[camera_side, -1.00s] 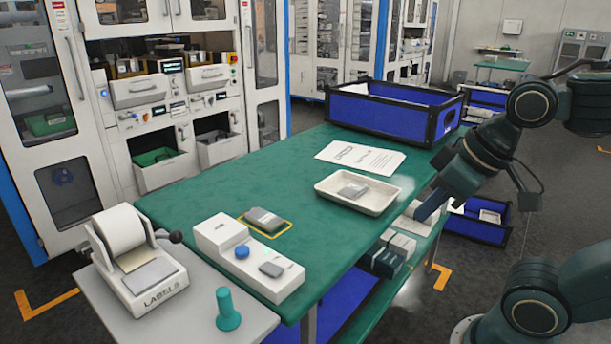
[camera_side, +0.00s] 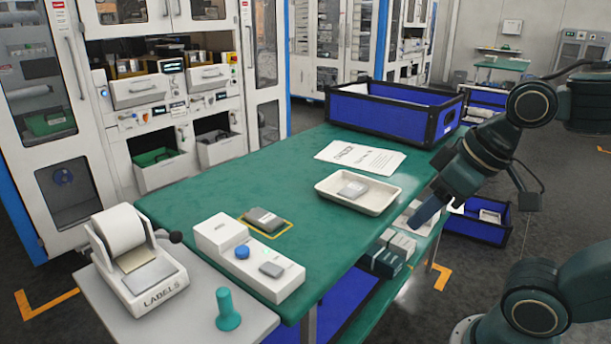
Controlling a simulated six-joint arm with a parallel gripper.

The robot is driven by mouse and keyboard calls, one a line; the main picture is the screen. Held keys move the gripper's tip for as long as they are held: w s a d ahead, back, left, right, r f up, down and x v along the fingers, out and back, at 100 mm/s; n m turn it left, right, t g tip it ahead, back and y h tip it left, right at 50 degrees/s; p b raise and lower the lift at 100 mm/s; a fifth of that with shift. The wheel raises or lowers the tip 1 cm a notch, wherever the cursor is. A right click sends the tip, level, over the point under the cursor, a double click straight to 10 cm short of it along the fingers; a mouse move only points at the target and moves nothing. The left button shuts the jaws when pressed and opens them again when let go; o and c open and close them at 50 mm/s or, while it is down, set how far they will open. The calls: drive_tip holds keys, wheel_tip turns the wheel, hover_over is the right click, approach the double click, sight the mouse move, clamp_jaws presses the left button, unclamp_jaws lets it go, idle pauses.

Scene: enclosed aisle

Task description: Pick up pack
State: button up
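A small grey pack (camera_side: 353,189) lies flat in a shallow white tray (camera_side: 390,203) on the green table. Another grey pack (camera_side: 264,219) lies inside a yellow outline on the table, left of the tray. A third small grey piece (camera_side: 271,269) sits on a white device. My gripper (camera_side: 420,217) points down and left beside the table's right edge, right of the tray and apart from it. No pack is visible in it. Its fingers are too small and dark to tell whether they are open or shut.
A blue bin with black edges (camera_side: 393,111) stands at the table's back, with a printed sheet (camera_side: 360,158) in front of it. The white device (camera_side: 234,256) and a label printer (camera_side: 140,265) stand near the front left. Boxes (camera_side: 387,255) sit on a shelf under the table.

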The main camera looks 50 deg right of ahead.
drive_tip(key=o, duration=1)
drive_tip(key=shift+o, duration=0.2)
drive_tip(key=w+d+r+m+g, duration=0.1)
drive_tip(key=w+r+m+g, duration=0.3)
drive_tip(key=w, duration=0.7)
drive_tip(key=w+r+m+t, duration=0.15)
drive_tip(key=w+m, duration=0.35)
drive_tip(key=w, duration=0.6)
drive_tip(key=w+d+f+m+g, duration=0.1)
drive_tip(key=w+f+m, duration=0.3)
drive_tip(key=w, duration=0.5)
drive_tip(key=w+d+f+m+g, duration=0.1)
drive_tip(key=w+f+m+g, duration=0.1)
drive_tip(key=w+f+m, duration=0.3)
drive_tip(key=w+f, duration=0.1)
drive_tip(key=w, duration=0.3)
drive_tip(key=shift+w+f, duration=0.2)
drive_tip(key=shift+f, duration=0.2)
